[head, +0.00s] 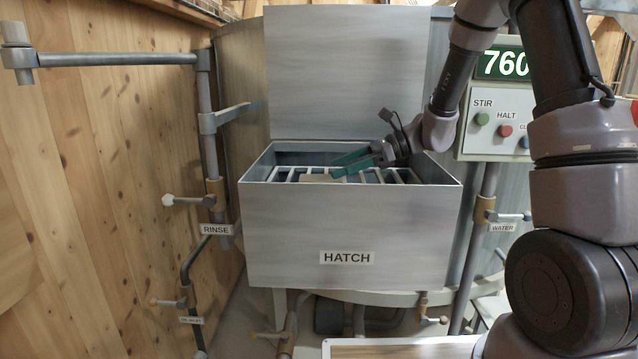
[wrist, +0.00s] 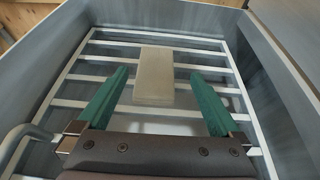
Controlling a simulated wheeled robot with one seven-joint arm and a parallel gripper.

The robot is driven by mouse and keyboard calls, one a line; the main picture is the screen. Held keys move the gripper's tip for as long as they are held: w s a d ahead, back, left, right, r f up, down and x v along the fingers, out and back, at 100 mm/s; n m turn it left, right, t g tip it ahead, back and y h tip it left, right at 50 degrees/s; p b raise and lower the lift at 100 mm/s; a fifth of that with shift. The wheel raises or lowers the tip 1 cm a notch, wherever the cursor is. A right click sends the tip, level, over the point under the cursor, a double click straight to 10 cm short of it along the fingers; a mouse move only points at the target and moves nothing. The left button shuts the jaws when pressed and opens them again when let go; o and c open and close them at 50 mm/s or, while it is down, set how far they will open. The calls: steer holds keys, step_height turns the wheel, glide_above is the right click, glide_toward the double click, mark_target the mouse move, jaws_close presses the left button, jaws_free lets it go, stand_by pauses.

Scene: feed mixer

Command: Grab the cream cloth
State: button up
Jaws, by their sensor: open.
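The cream cloth (wrist: 154,76) is a flat beige rectangle lying across the pale bars inside the hatch box, seen in the wrist view. In the head view only part of it (head: 318,178) shows above the box's front wall. My gripper (head: 342,165) is open, with its green fingers reaching down into the box from the right. In the wrist view my gripper (wrist: 162,92) has one finger on each side of the cloth's near end, with gaps between. The fingers hold nothing. I cannot tell their height above the cloth.
The grey hatch box (head: 350,226) has its lid (head: 347,75) raised behind. Its walls surround the grid of bars (wrist: 207,129). A control panel (head: 500,122) is at the right. The rinse pipe (head: 206,110) stands at the left, and the water pipe (head: 485,225) at the right.

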mark_target(319, 177)
steer(key=x, duration=0.6)
steer(key=shift+s+f, duration=0.3)
steer(key=shift+f, duration=0.1)
steer(key=shift+c, duration=0.3)
steer(key=c, duration=1.2)
